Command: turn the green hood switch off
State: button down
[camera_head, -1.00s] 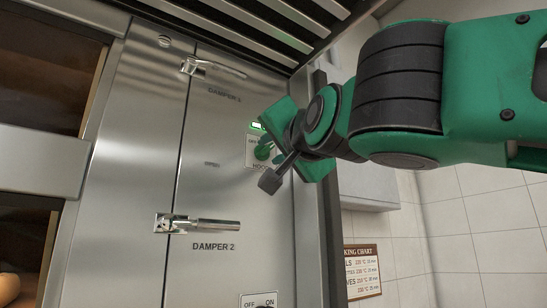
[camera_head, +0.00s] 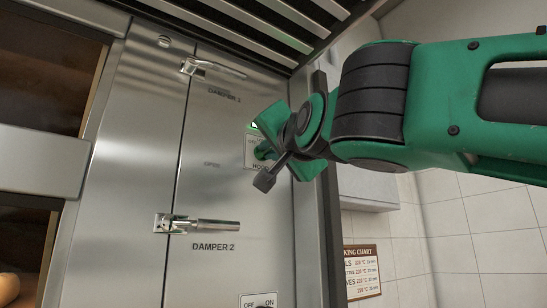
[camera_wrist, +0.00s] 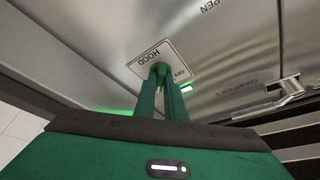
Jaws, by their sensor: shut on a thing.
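The green hood switch (camera_wrist: 160,68) is a small knob on a pale plate marked HOOD (camera_wrist: 148,60), on the steel front panel. In the wrist view my gripper (camera_wrist: 161,76) has its two green fingers close together, shut on the knob and hiding most of it. In the head view my gripper (camera_head: 266,150) reaches in from the right and covers much of the plate. A small green light (camera_wrist: 186,88) glows at the plate's edge, beside the ON mark. The knob's exact angle is hard to tell.
Damper handles stick out above (camera_head: 212,68) and below (camera_head: 203,225) the switch. Another OFF/ON plate (camera_head: 259,300) sits at the bottom. A slatted vent (camera_head: 262,25) overhangs the panel. A baking chart (camera_head: 362,271) hangs on the tiled wall at right.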

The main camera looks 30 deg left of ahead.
jog(key=shift+w+f+n, duration=0.2)
jog(key=shift+f+n, duration=0.1)
jog(key=shift+w+d+n+g+y, duration=0.3)
jog(key=shift+n+g+y, duration=0.95)
jog(key=shift+n, duration=2.8)
jog(key=shift+w+d+n+g+y, duration=0.1)
jog(key=shift+w+n+g+y, duration=0.3)
jog(key=shift+n+g, duration=2.65)
jog(key=shift+w+d+n+g+y, duration=0.15)
jog(key=shift+w+n+g+y, duration=0.45)
jog(key=shift+n, duration=4.4)
jog(key=shift+s+y, duration=0.25)
jog(key=c, duration=1.8)
grip_release()
jog(key=shift+w, duration=0.1)
jog(key=shift+n+g, duration=0.3)
jog(key=shift+s+v, duration=0.15)
jog(key=shift+v, duration=2.55)
jog(key=shift+s+v, duration=0.1)
jog(key=shift+v, duration=2.6)
